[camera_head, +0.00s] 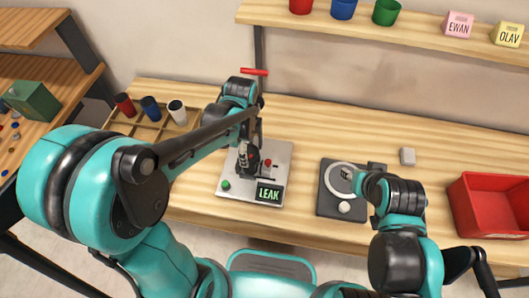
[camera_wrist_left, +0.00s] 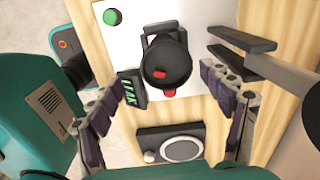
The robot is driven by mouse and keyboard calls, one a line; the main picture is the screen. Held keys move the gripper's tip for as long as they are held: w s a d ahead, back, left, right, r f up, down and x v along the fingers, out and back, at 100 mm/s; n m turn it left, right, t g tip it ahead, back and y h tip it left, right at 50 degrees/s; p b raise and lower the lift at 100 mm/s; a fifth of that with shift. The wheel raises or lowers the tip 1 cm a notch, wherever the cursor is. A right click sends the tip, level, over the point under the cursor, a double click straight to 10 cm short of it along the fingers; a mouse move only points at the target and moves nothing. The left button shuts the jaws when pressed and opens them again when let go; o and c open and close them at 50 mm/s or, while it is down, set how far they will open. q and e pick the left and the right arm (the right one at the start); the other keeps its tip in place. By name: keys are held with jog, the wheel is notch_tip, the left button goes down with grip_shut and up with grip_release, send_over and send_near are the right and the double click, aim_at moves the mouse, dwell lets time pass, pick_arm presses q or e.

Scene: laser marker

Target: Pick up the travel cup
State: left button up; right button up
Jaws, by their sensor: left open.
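A black travel cup (camera_wrist_left: 167,55) with a handle and a red mark on its lid stands on a pale plate with a LEAK display (camera_wrist_left: 132,90). In the head view the dark cup (camera_head: 247,160) is partly hidden by my left arm. My left gripper (camera_wrist_left: 165,78) is open and empty above the plate, its two fingers apart on either side of the cup in the wrist view. I cannot tell whether they touch it. In the head view my right gripper (camera_head: 352,178) is over a dark device with a pale ring (camera_head: 331,207); its fingers are unclear.
The plate (camera_head: 229,197) carries a green button and a red part beside the cup. Red, blue and white cups (camera_head: 177,112) stand in a wooden rack at left. A shelf (camera_head: 400,30) hangs behind.

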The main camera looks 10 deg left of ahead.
aim_at(249, 154)
pick_arm(q)
jog(key=shift+w+d+f, duration=0.15)
jog(key=shift+f, duration=0.25)
notch_tip(249, 154, down, 2)
jog(key=shift+f+b, duration=0.25)
jog(key=shift+b, duration=0.4)
jog(key=f, duration=0.1)
jog(key=f+b, duration=0.1)
jog(key=f, duration=0.1)
jog(key=f+b, duration=0.1)
jog(key=f, duration=0.1)
jog(key=shift+w, duration=0.35)
jog(key=shift+r, duration=0.1)
jog(key=c, duration=0.8)
